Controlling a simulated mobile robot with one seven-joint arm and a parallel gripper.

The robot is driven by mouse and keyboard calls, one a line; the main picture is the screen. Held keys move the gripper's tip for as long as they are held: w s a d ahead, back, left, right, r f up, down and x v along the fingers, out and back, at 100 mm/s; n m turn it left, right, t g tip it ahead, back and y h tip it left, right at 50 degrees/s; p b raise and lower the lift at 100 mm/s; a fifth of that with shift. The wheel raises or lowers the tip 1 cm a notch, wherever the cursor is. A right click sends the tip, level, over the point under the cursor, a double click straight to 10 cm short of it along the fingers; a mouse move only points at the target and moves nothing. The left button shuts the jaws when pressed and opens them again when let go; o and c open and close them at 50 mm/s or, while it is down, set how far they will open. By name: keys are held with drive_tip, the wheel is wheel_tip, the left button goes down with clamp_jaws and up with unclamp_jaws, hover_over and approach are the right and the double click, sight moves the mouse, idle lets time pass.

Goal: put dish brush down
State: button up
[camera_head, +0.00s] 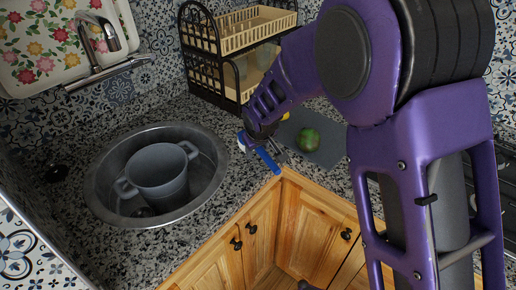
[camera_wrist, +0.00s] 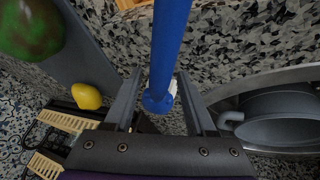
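The dish brush is by my gripper at the front edge of the counter. Its blue handle (camera_head: 267,160) points toward the wooden cabinets, and a small white part shows at the left of my gripper. In the wrist view the blue handle (camera_wrist: 170,45) runs up from between the two fingers of my gripper (camera_wrist: 160,85). A sliver of counter seems to show between the left finger and the brush. I cannot tell whether the fingers press on it, or whether the brush rests on the counter. In the head view my gripper (camera_head: 260,142) is low over the speckled counter (camera_head: 222,121).
A round sink (camera_head: 97,185) with a grey two-handled pot (camera_head: 160,173) is at the left. A grey board (camera_head: 325,152) with a green-red round fruit (camera_head: 307,139) lies at the right, and a yellow fruit (camera_wrist: 88,96) is near it. A two-tier rack (camera_head: 215,75) stands behind.

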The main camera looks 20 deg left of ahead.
drive_tip(key=shift+r, duration=0.15)
drive_tip(key=shift+r, duration=0.25)
drive_tip(key=v, duration=1.1)
drive_tip(key=shift+s+d+r+p, duration=0.15)
drive_tip(key=shift+s+r+p, duration=0.05)
drive_tip(key=shift+p, duration=0.1)
